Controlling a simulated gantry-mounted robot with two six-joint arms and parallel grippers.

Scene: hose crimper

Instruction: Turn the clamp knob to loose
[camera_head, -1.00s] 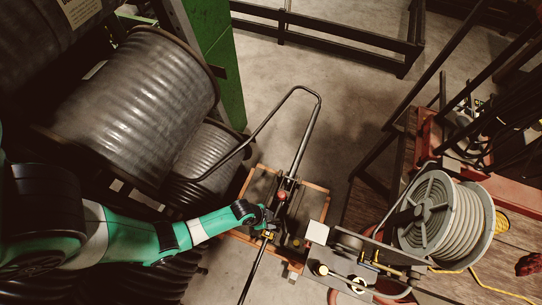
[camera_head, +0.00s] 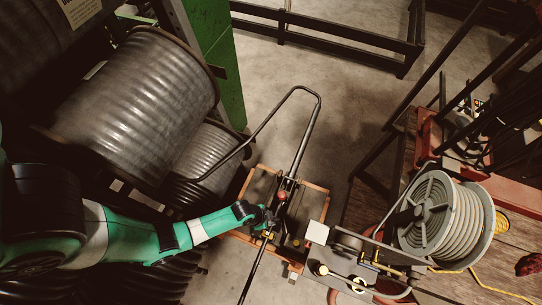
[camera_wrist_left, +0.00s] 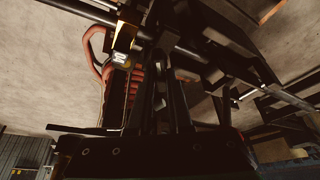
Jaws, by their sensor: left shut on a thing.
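My left arm reaches in from the left in the head view. Its gripper (camera_head: 269,219) is at the dark crimper unit in the middle of the orange-framed stand (camera_head: 313,185). Its jaws are shut on a small part there, which I take to be the clamp knob; the fingers hide it, so its setting cannot be read. A red ball (camera_head: 282,196) sits just above and right of the fingertips. A yellow piece (camera_head: 267,234) is just below them. In the left wrist view, the dark fingers (camera_wrist_left: 163,85) reach up into the shadowed mechanism. My right gripper is not in view.
A long bent black bar (camera_head: 305,135) rises from the crimper. Large ribbed hose drums (camera_head: 140,105) stand at left. A grey hose reel (camera_head: 440,220) and a bench with metal fittings are at right. Bare floor (camera_head: 345,105) lies behind the stand.

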